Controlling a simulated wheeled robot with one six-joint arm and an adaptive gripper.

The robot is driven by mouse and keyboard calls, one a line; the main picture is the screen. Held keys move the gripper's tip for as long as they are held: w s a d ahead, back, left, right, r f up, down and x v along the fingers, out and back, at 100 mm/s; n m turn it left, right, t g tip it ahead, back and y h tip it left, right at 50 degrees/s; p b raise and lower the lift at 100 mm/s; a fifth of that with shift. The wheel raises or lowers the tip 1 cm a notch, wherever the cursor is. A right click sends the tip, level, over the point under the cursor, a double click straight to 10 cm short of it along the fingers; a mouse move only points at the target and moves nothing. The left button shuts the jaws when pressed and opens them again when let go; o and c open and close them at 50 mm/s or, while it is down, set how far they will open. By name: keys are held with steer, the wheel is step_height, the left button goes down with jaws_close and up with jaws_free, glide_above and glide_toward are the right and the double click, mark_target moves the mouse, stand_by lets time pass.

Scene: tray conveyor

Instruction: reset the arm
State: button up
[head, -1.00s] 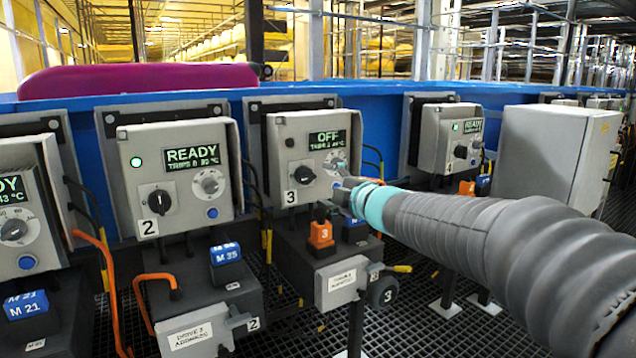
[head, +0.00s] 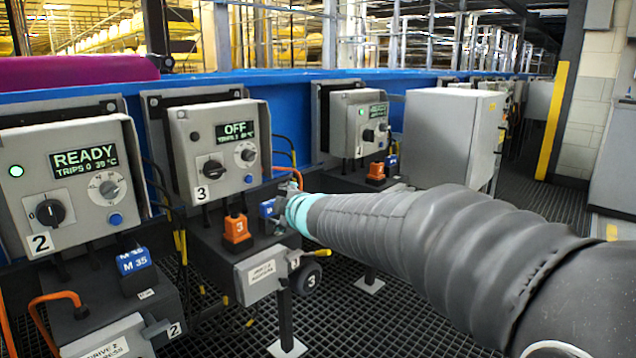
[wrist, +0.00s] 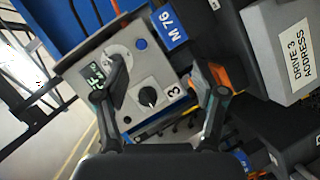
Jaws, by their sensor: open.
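The grey control box 3 (head: 230,135) hangs on the blue conveyor side, with a black knob, a grey dial, a blue button and a display reading OFF. My arm reaches in from the right in the head view. My gripper (head: 285,195) is at the lower right of box 3, small and partly hidden by its own wrist. In the wrist view my gripper (wrist: 167,75) has its two fingers apart with nothing held between them. The face of box 3 (wrist: 160,72) shows beyond and between the fingers, apart from them as far as I can tell.
Box 2 (head: 75,165) reads READY at the left. Another control box (head: 362,122) and a plain grey cabinet (head: 440,135) stand to the right. Below box 3 are an orange block (head: 237,232) and a drive housing with a white address label (head: 262,274). Grating floor lies below.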

steer(key=s+d+f+m+g+h, duration=0.2)
steer(key=s+d+f+m+h, duration=0.25)
steer(key=d, duration=0.35)
steer(key=s+d+f+m+g+h, duration=0.1)
steer(key=s+d+f+m+h, duration=0.2)
steer(key=s+d+f+m, duration=0.4)
steer(key=s+d+m+g+p, duration=0.1)
steer(key=s+d, duration=0.5)
steer(key=s, duration=0.6)
steer(key=s+d+m+g+p, duration=0.1)
steer(key=s+d+m+g, duration=0.2)
steer(key=s, duration=0.9)
steer(key=shift+d+r+m, duration=0.25)
steer(key=shift+d+m, duration=1.4)
steer(key=shift+m, duration=0.1)
